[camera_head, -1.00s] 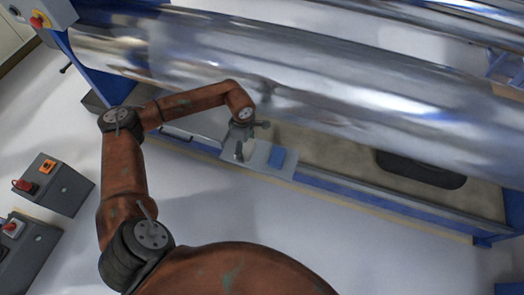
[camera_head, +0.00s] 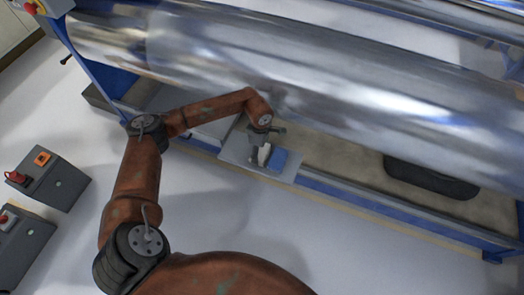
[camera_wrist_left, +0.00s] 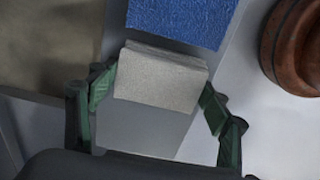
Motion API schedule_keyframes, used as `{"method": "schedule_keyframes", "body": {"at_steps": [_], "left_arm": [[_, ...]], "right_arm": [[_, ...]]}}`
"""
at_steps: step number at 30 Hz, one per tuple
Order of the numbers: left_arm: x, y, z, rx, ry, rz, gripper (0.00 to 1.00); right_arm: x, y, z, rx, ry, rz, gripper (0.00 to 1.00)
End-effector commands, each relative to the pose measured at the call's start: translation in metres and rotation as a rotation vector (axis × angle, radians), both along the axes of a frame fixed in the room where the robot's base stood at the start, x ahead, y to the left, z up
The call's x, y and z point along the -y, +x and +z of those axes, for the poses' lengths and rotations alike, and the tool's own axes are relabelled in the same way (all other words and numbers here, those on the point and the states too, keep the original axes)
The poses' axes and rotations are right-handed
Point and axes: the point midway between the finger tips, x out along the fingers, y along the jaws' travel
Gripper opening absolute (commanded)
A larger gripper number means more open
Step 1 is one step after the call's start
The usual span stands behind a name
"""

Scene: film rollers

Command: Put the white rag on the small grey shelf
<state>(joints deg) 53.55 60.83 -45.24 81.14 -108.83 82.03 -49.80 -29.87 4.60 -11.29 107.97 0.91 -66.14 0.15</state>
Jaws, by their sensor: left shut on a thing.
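The white rag (camera_head: 264,154) is a small folded pale cloth. In the left wrist view the rag (camera_wrist_left: 160,78) sits between the two fingers of my left gripper (camera_wrist_left: 158,97), which is shut on it. In the head view my left gripper (camera_head: 262,150) is over the small grey shelf (camera_head: 236,149) with the rag. I cannot tell whether the rag touches the shelf. The shelf is a flat grey plate at the machine's front edge; its surface also shows below the rag in the left wrist view (camera_wrist_left: 150,130). My right gripper is not in view.
A blue cloth (camera_head: 279,161) lies on the shelf, just beside the white rag. Large shiny film rollers (camera_head: 330,70) run close behind the gripper. A black object (camera_head: 430,178) lies in the machine bed to the right.

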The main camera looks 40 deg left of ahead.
Motion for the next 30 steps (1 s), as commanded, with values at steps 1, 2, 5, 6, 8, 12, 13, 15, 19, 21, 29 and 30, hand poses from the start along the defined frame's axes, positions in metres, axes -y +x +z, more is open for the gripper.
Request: {"method": "schedule_keyframes", "body": {"at_steps": [1, 2, 5, 6, 8, 12, 13, 15, 19, 21, 29, 30], "left_arm": [[0.000, 0.000, -0.004, 0.000, -0.001, 0.000, 0.49], [0.000, 0.000, -0.004, 0.000, -0.001, 0.000, 0.49], [0.000, 0.000, -0.004, 0.002, -0.001, 0.000, 0.49], [0.000, 0.000, -0.004, 0.002, -0.001, -0.001, 0.49], [0.000, 0.000, -0.003, 0.002, -0.001, -0.001, 0.49], [0.000, 0.000, -0.003, 0.001, -0.001, -0.001, 0.79], [0.000, 0.000, -0.003, 0.001, -0.001, -0.001, 0.81], [0.000, 0.000, -0.003, 0.001, -0.001, -0.001, 0.85], [0.000, 0.000, -0.003, 0.002, -0.001, -0.001, 0.89], [0.000, 0.000, -0.003, 0.002, -0.001, -0.001, 0.89], [0.000, 0.001, 0.004, 0.003, 0.000, -0.001, 0.89], [0.000, 0.001, 0.008, 0.004, 0.000, 0.000, 0.89]], "right_arm": [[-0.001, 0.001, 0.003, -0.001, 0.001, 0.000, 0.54], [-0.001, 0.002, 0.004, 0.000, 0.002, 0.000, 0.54], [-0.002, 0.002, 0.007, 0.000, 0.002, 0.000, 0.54], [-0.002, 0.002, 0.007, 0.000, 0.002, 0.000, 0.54], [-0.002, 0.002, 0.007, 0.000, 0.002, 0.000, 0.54], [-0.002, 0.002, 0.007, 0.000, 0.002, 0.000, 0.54], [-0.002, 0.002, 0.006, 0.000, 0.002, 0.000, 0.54], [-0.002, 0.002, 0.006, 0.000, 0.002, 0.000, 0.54], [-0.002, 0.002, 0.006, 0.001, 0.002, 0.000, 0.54], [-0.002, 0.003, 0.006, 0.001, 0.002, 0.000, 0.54], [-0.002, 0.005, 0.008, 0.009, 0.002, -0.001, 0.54], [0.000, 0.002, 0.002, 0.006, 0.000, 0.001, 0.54]]}}
